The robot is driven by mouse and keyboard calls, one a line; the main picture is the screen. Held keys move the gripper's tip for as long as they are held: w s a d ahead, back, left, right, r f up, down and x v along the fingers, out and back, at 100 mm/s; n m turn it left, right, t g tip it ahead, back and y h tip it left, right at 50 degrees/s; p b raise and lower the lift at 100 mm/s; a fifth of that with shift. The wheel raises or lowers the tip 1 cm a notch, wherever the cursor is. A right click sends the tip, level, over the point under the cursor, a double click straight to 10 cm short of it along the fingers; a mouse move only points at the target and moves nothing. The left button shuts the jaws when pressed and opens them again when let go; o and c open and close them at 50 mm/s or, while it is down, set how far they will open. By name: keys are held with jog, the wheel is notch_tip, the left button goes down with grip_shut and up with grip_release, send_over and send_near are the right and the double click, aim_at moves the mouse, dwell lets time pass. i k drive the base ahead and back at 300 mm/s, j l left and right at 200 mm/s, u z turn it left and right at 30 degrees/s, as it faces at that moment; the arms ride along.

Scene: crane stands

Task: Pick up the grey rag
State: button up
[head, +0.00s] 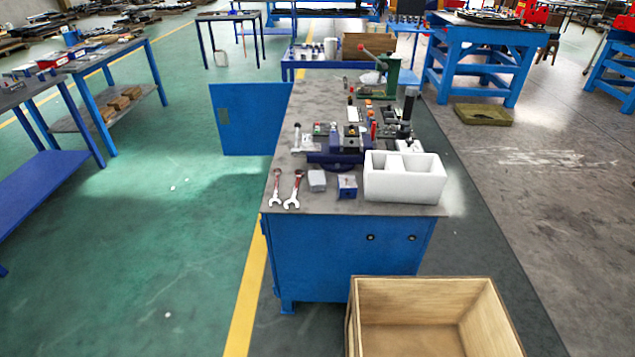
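I cannot make out a grey rag for certain. A small pale grey item (317,181) lies near the front of the blue workbench (330,205), between the wrenches and a blue-and-grey box; it looks more like a block than cloth. A crumpled whitish-grey patch (371,77) shows farther back on the same bench, beside a green hand press, too small to tell what it is. My gripper is not in view.
Two wrenches (285,190), a blue-and-grey box (347,186) and a white foam container (405,177) sit at the bench front. An open wooden crate (432,318) stands before it. A blue cabinet door (250,118) sticks out left. Green floor (185,230) at left is clear.

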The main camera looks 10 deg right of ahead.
aim_at(316, 180)
jog(key=i+j+u, duration=0.55)
jog(key=i, duration=0.3)
jog(key=i+u, duration=0.3)
jog(key=i+j+z, duration=0.1)
jog(key=i+z, duration=0.2)
jog(key=i, duration=0.15)
jog(key=i+j+z, duration=0.45)
jog(key=z, duration=0.2)
jog(key=i+j+z, duration=0.25)
jog(key=z, duration=0.15)
jog(key=i+j+z, duration=0.35)
jog(key=k+l, duration=0.05)
jog(key=k, duration=0.05)
